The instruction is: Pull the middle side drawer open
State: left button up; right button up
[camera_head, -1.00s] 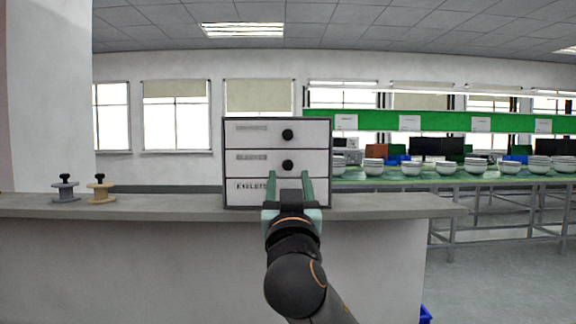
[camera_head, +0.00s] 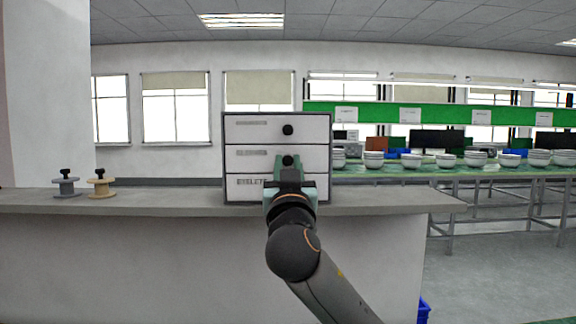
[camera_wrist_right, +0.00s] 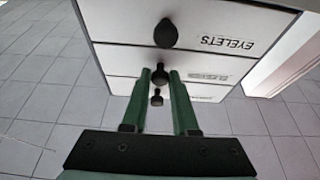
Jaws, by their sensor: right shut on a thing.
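A grey cabinet with three white-fronted drawers (camera_head: 226,150) stands on the counter. The middle side drawer (camera_head: 312,158) has a black round knob (camera_head: 287,160), its lower part hidden by my right gripper. My right gripper (camera_head: 288,170) is in front of the cabinet, shut on this knob. In the right wrist view the picture is upside down, and the middle knob (camera_wrist_right: 160,75) sits between the green fingertips (camera_wrist_right: 160,78). The middle drawer looks flush with the others. The top knob (camera_head: 288,130) is clear; the bottom drawer (camera_head: 248,188) is labelled EYELETS. My left gripper is not in view.
A green-topped bench (camera_head: 440,172) with several stacks of bowls stands behind on the right. A blue bin (camera_head: 424,310) is low at the right.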

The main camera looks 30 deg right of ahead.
grip_shut()
dwell(0.9)
